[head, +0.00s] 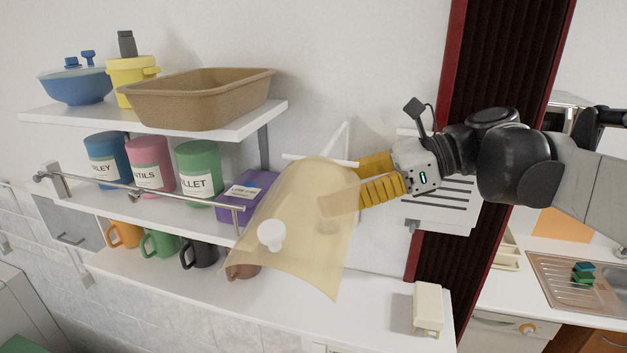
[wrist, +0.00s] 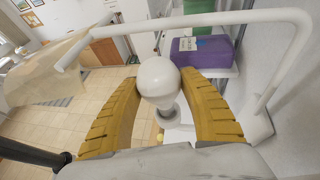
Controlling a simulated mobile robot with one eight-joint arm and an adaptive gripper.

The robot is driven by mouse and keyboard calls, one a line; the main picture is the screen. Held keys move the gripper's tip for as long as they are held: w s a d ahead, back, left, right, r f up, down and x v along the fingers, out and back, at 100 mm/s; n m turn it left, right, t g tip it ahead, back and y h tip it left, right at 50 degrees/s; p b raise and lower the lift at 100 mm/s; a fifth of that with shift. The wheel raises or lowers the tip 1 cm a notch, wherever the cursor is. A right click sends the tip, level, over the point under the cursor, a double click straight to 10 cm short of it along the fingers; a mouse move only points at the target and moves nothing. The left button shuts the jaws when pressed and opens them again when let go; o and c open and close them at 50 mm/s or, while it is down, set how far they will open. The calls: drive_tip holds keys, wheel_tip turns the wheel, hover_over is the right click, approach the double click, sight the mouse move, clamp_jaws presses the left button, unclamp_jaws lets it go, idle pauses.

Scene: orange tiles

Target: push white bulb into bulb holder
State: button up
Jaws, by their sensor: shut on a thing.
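The white bulb (wrist: 158,79) is between the two yellow fingers of my gripper (wrist: 160,88) in the wrist view, touched on both sides. A pale neck and grey ring show below its round part. In the head view, my gripper (head: 328,202) points left, and its fingertips show faintly through a tan translucent sheet (head: 315,260). A white knob-shaped thing (head: 270,236) shows left of the fingertips; I cannot tell whether it is the bulb or part of the holder. I cannot make out the bulb holder for certain.
A white bar frame (wrist: 235,15) loops around the gripper area. Behind are a wall shelf (head: 225,125) with a brown basin (head: 200,97), a railed shelf with canisters and a purple box (head: 240,195), and mugs below. A cream box (head: 428,306) stands on the lower white shelf.

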drive_tip(key=shift+f+b, duration=0.75)
drive_tip(key=shift+f, duration=0.35)
drive_tip(key=o, duration=1.2)
drive_tip(key=shift+c, duration=0.2)
drive_tip(key=v, duration=1.2)
